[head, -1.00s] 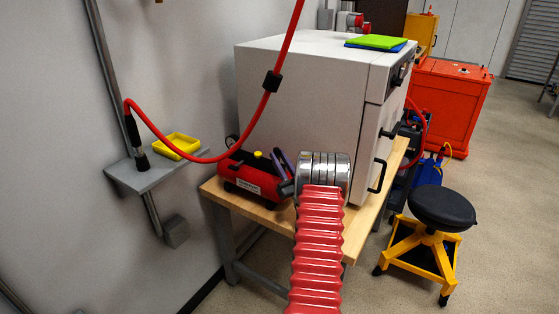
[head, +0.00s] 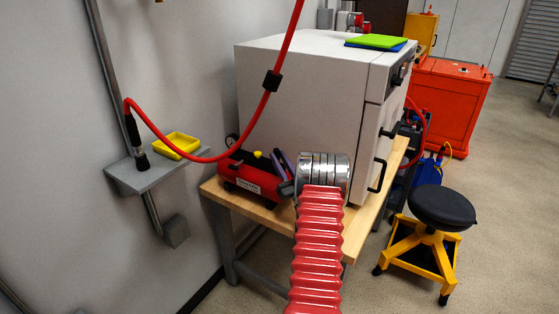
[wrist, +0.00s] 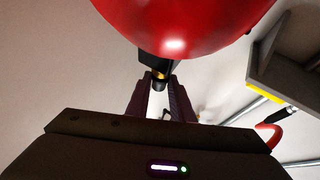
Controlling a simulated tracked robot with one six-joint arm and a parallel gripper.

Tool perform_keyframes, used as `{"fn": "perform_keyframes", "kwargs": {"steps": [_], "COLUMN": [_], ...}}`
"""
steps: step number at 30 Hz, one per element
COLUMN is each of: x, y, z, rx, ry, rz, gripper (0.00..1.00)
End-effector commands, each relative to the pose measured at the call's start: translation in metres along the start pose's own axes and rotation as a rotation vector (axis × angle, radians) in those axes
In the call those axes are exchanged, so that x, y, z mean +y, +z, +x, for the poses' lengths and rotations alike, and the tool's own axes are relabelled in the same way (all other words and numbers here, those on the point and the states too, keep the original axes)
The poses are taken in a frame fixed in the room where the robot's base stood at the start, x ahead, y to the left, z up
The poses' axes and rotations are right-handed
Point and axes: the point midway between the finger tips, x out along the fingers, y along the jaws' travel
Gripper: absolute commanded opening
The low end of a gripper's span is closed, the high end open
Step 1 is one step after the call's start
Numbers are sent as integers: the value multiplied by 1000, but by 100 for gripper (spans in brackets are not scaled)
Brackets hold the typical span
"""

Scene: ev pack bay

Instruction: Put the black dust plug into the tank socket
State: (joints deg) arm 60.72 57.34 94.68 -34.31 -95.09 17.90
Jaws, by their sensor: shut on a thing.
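In the head view my gripper (head: 277,158) is beside the tank's right end, and plug and socket are hidden.
A white cabinet (head: 300,90) stands on the bench (head: 270,220) close behind. A red hose (head: 205,159) loops before the wall to a grey shelf (head: 150,181) holding a yellow tray (head: 175,144). A black-topped stool (head: 442,207) stands at the right on open floor.

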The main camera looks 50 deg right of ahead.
Motion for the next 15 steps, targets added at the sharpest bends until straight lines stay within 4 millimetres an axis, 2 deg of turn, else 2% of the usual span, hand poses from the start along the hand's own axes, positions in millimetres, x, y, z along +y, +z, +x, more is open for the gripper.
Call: {"fn": "perform_keyframes", "kwargs": {"steps": [15], "x": [0], "y": [-6], "z": [3], "rx": [1], "ry": [0], "rz": [-1], "gripper": [0]}}
